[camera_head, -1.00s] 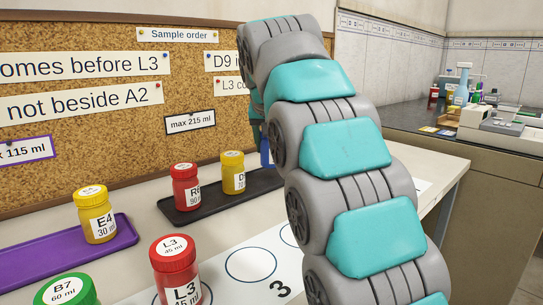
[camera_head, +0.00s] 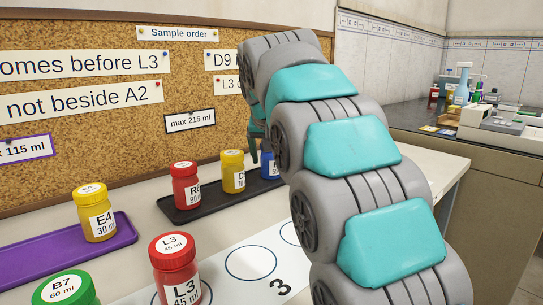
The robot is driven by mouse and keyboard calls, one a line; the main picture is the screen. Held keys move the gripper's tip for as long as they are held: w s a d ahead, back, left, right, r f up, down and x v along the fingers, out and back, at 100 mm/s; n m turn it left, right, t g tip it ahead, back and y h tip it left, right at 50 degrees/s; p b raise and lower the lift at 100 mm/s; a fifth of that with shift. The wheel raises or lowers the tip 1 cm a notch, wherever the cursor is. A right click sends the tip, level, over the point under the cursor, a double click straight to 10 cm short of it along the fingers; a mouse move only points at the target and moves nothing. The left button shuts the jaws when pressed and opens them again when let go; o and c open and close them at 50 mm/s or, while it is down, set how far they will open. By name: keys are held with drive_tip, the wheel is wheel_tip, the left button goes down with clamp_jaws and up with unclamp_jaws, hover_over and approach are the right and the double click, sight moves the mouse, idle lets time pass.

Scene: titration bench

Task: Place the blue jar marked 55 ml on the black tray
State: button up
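The blue jar (camera_head: 270,167) shows beside my arm at the right end of the black tray (camera_head: 206,209). It looks upright on the tray, right of a yellow jar (camera_head: 233,174) and a red jar (camera_head: 186,188). My arm hides its right side, and its volume cannot be read. A small part of my gripper (camera_head: 254,148) shows at the jar's upper left. The rest is behind my arm, so whether its fingers still touch the jar cannot be told.
A purple tray (camera_head: 60,253) with yellow jar E4 (camera_head: 95,213) lies at the left. Red jar L3 (camera_head: 175,270) and green jar B7 (camera_head: 66,289) stand in front. A white strip with circles (camera_head: 245,285) lies on the table. The corkboard (camera_head: 95,125) rises behind.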

drive_tip(key=shift+r, duration=0.25)
drive_tip(key=d+v, duration=0.1)
drive_tip(key=v, duration=1)
drive_tip(key=shift+s+a+r+p, duration=0.2)
drive_tip(key=shift+a+r+p, duration=0.15)
drive_tip(key=shift+a+p, duration=0.15)
